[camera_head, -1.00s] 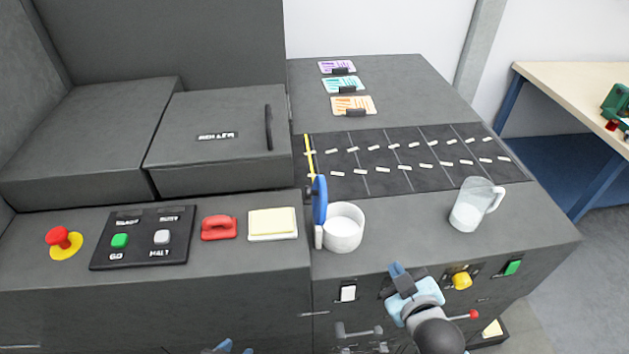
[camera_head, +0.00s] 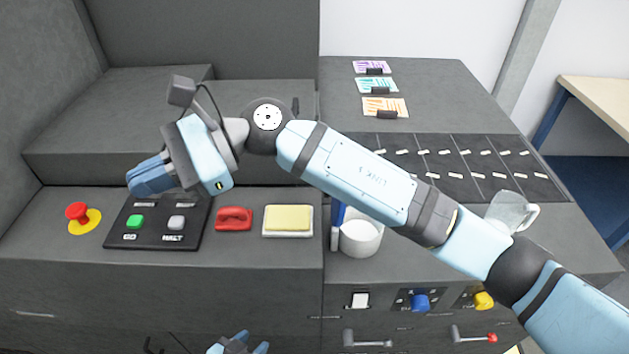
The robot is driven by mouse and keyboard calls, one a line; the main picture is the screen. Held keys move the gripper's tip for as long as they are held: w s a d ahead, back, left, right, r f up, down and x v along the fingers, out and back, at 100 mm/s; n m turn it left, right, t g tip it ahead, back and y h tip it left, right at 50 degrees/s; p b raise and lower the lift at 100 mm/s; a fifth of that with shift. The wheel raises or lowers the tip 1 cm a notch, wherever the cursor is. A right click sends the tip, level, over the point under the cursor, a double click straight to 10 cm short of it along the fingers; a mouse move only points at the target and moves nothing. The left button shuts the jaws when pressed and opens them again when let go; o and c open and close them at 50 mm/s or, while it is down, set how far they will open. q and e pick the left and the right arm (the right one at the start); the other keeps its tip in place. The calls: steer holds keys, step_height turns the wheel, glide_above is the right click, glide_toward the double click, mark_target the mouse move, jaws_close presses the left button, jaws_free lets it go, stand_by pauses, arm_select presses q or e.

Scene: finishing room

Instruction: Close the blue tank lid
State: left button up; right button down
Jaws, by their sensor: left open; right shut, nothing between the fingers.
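The white round tank (camera_head: 361,238) stands on the grey bench top, right of centre. Its blue lid (camera_head: 337,216) stands upright at the tank's left side. Only a narrow strip of the lid shows; my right arm hides the rest. My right gripper (camera_head: 140,183) is shut and empty, over the left part of the bench above the button panel, well left of the tank and lid. My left gripper (camera_head: 240,346) is open at the bottom edge, low in front of the bench, and partly out of view.
A red handle (camera_head: 234,219), a yellow pad (camera_head: 288,219), a button panel (camera_head: 155,224) and a red stop button (camera_head: 77,212) lie left of the tank. A clear jug (camera_head: 508,212) stands to its right, partly behind my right arm. Knobs, including a blue one (camera_head: 421,302), line the front face.

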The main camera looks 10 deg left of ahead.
step_height(320, 180, down, 5)
steer(key=w+n+t+h, duration=0.2)
steer(key=n+t+h, duration=0.1)
steer(key=n+h, duration=0.25)
steer(key=w+d+r+n+t+h, duration=0.25)
steer(key=w+d+t+h, duration=0.65)
steer(key=w, duration=0.5)
steer(key=w+d+f+h+p, duration=0.1)
steer(key=d+f+p, duration=0.2)
steer(key=d+f, duration=0.5)
step_height(320, 180, down, 3)
steer(key=shift+w+f+g, duration=0.1)
steer(key=shift+w+g, duration=0.05)
steer(key=shift+g, duration=0.15)
steer(key=shift+h, duration=0.25)
